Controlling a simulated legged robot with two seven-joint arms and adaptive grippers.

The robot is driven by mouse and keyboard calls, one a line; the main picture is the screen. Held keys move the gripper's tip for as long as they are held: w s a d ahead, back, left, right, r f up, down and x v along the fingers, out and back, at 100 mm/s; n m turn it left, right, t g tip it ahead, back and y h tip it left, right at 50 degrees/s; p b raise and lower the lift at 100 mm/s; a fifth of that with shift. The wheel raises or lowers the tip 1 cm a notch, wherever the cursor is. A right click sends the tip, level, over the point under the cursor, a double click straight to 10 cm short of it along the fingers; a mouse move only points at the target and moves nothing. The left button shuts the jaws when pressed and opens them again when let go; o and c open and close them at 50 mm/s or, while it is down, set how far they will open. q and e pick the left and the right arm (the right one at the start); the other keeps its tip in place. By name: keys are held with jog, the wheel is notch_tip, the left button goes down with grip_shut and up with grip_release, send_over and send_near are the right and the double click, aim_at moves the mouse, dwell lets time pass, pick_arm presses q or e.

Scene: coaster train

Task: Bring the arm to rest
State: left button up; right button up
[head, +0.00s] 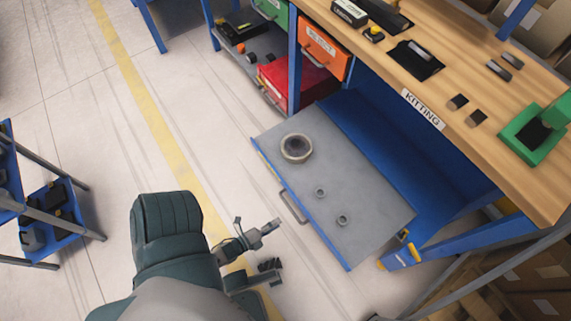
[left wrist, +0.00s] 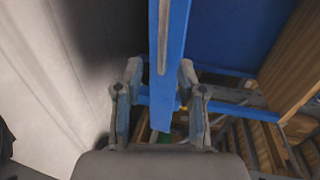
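My left arm comes in from the bottom left in the head view, and its gripper (head: 274,252) is open and empty, fingers spread. It is over the floor, left of and below the pulled-out drawer (head: 345,165). In the left wrist view the open fingers (left wrist: 159,65) show with a blue beam between them in the picture; I see no grasp on it. The drawer has a grey bottom and a handle (head: 291,207) on its front. My right gripper is not in view.
The wooden KITTING bench (head: 470,60) with a green fixture (head: 537,130) stands at the right. Orange (head: 322,47) and red (head: 290,78) bins are at the top. A blue shelf cart (head: 50,210) is at the left. The floor around the yellow line is clear.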

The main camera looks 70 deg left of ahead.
pick_arm(q)
jog(key=shift+v, duration=1.2)
